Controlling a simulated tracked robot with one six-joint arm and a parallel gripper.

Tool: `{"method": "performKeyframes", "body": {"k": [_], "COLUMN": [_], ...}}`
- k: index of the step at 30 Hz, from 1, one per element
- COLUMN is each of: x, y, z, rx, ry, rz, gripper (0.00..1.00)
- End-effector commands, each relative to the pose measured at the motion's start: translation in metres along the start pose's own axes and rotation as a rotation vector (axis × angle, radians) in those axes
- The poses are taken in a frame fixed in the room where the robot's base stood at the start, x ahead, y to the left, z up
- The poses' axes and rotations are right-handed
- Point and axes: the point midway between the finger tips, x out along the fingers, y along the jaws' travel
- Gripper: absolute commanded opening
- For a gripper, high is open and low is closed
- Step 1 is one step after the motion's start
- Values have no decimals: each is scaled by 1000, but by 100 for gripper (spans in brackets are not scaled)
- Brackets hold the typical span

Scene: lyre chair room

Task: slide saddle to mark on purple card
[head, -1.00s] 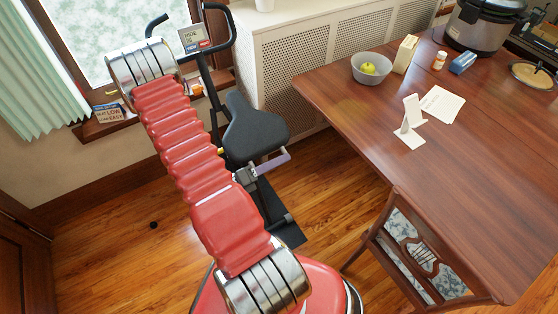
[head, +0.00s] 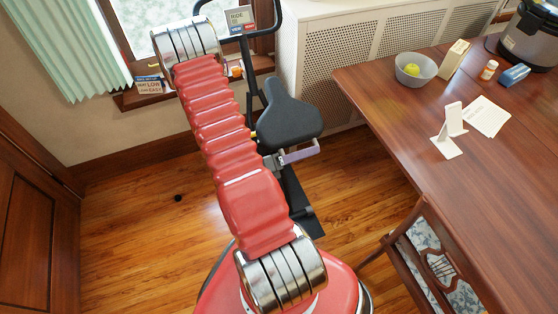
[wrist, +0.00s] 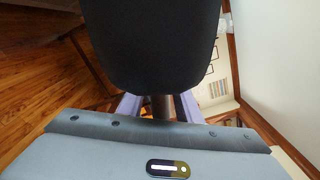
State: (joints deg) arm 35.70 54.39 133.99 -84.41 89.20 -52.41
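The saddle (head: 290,118) is a black bike seat on the exercise bike, right of my red arm in the head view. It fills the top middle of the wrist view (wrist: 152,45). My gripper (head: 296,154) is just below and in front of the saddle, with one purple finger showing. In the wrist view its two purple fingers (wrist: 160,106) stand apart, one on each side of a dark post under the saddle, with gaps seeming to show. Their far ends are hidden by the saddle.
A book-like card (head: 149,86) stands on the window sill. The wooden table (head: 400,120) holds a bowl (head: 416,70), a white stand (head: 449,130) and a cooker (head: 530,38). A chair (head: 430,260) stands at its near edge. The wooden floor (head: 130,240) at left is mostly clear.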

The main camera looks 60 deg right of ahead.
Motion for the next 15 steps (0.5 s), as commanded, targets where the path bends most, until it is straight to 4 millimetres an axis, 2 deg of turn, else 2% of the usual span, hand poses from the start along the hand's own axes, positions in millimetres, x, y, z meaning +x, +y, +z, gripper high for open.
{"method": "performKeyframes", "body": {"k": [15], "x": [-58], "y": [1], "z": [0], "rx": [1], "ry": [-3], "rz": [2], "gripper": [31]}}
